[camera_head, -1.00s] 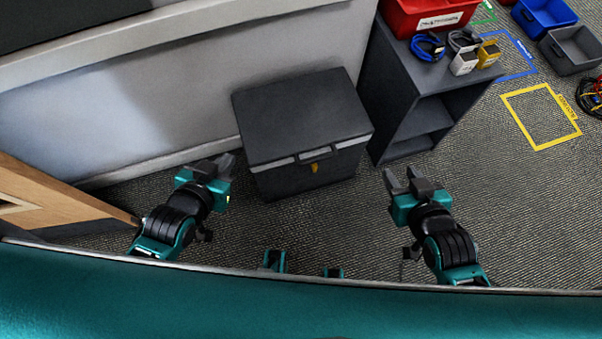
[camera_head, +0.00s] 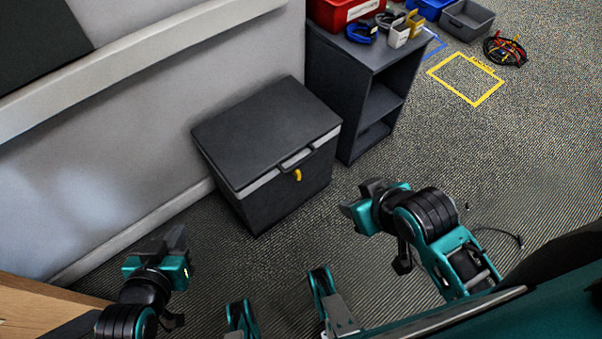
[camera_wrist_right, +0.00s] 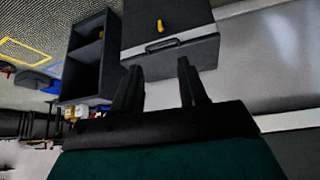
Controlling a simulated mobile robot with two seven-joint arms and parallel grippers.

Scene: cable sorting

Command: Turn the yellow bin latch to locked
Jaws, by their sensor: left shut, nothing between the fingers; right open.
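The yellow latch (camera_head: 298,175) is on the front of the dark grey lidded bin (camera_head: 262,122), just below its handle. It also shows in the right wrist view (camera_wrist_right: 160,26), on the bin (camera_wrist_right: 190,57) beyond the fingers. My left gripper (camera_head: 174,240) is shut and empty, low at the left, apart from the bin. My right gripper (camera_head: 362,200) is to the right of the bin, apart from it. In the right wrist view its two fingers (camera_wrist_right: 160,90) are spread with nothing between them. The bin's lid is down.
A dark shelf unit (camera_head: 350,110) stands right of the bin, with a red bin (camera_head: 335,12), cables and adapters on top. A grey tray (camera_head: 467,20), a cable bundle (camera_head: 505,50) and a yellow floor outline (camera_head: 466,78) lie farther right. Open carpet lies before the bin.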

